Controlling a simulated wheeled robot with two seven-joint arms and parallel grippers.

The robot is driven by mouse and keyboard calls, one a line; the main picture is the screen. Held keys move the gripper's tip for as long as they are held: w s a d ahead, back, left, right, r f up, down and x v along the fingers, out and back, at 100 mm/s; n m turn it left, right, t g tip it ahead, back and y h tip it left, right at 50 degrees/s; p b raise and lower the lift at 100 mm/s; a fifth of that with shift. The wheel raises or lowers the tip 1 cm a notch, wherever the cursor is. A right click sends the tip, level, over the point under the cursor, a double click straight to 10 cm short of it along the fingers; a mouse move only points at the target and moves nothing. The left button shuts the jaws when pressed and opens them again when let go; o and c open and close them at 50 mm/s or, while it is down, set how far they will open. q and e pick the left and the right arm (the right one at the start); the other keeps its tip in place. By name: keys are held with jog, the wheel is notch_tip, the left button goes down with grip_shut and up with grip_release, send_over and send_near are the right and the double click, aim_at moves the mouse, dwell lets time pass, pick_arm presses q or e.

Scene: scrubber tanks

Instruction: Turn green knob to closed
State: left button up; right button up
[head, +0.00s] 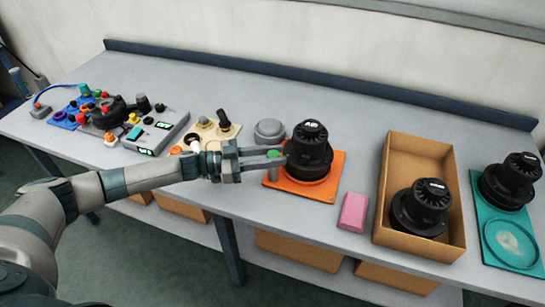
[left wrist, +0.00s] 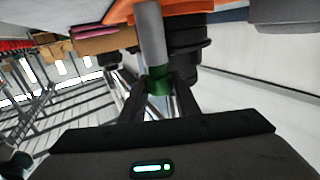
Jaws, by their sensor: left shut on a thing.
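The green knob (head: 273,154) is small and sits at the left edge of the orange plate (head: 327,188), beside a black round tank unit (head: 310,148). My left gripper (head: 279,156) reaches in from the left, with its two fingers on either side of the knob. In the left wrist view the green knob (left wrist: 159,83) is between the fingers (left wrist: 159,92), with a grey cylinder (left wrist: 150,35) beyond it. The gripper is shut on the knob, and the fingers partly hide it. I cannot tell the knob's open or closed marking. My right gripper is not in view.
A pink block (head: 353,212) and a cardboard box (head: 457,213) holding a black unit (head: 423,205) are right of the plate. A teal plate (head: 479,219) is farther right. A grey round cap (head: 269,131) is just behind my gripper. Control panels (head: 163,133) crowd the left.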

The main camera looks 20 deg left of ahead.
pick_arm(q)
jog(key=shift+r, duration=0.1)
jog(key=o, duration=1)
jog(key=shift+w, duration=0.1)
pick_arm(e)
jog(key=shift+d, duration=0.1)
pick_arm(q)
jog(key=shift+o, duration=0.2)
jog(key=b+v, duration=0.6)
jog(key=v, duration=1.1)
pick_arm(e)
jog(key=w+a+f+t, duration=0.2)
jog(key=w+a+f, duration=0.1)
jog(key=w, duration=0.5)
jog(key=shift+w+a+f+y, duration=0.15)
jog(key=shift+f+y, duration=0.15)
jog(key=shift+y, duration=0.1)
pick_arm(q)
jog(key=shift+a, duration=0.15)
